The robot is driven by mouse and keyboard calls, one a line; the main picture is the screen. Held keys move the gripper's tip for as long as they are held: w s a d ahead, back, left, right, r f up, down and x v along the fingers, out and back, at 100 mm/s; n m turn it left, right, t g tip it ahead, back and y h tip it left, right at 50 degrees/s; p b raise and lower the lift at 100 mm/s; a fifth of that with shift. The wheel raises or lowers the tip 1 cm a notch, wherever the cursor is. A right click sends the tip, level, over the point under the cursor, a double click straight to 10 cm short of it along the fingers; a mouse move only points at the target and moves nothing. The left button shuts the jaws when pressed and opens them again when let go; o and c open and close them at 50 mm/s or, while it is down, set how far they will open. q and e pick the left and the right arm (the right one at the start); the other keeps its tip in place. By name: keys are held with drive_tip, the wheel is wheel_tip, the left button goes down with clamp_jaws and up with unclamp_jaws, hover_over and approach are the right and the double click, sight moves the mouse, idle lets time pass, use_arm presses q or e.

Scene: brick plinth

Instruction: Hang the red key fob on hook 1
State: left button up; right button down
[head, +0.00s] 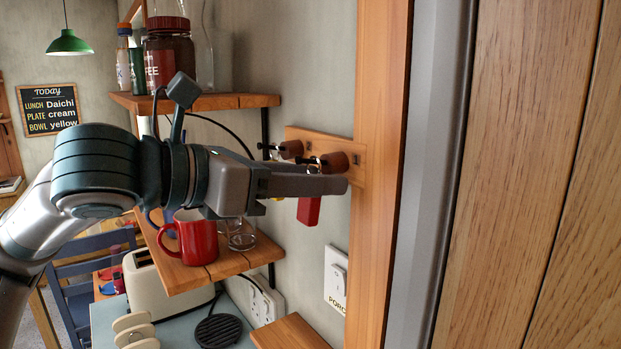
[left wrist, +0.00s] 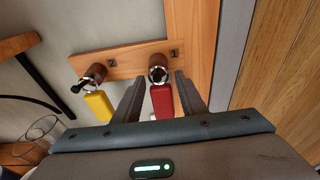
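The wooden hook rack (head: 320,143) is fixed to the wall and carries two dark brown pegs. The red key fob (head: 309,210) hangs below the right peg (head: 335,162), and its ring appears to be around that peg. In the left wrist view the red fob (left wrist: 162,103) lies between the two fingers of my left gripper (left wrist: 160,92), with a gap on each side. The gripper is open at the rack; in the head view its fingers partly hide the fob. A small dark label (left wrist: 173,54) sits beside the right peg; its number is hard to read. My right gripper is not in view.
A yellow fob (left wrist: 98,106) hangs from the left peg (left wrist: 96,72). A red mug (head: 196,240) and a glass (head: 241,235) stand on the lower shelf (head: 190,276) left of the rack. A wooden post (head: 378,180) stands close on the right. A light switch (head: 336,277) is below.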

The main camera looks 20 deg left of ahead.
use_arm(q)
drive_tip(key=shift+o, duration=0.4)
drive_tip(key=shift+s+a, duration=0.1)
drive_tip(key=shift+s+a, duration=0.15)
drive_tip(key=b+v, duration=0.5)
drive_tip(key=v, duration=1.1)
drive_tip(key=shift+s+a, duration=0.15)
drive_tip(key=shift+s, duration=0.2)
drive_tip(key=shift+r, duration=0.15)
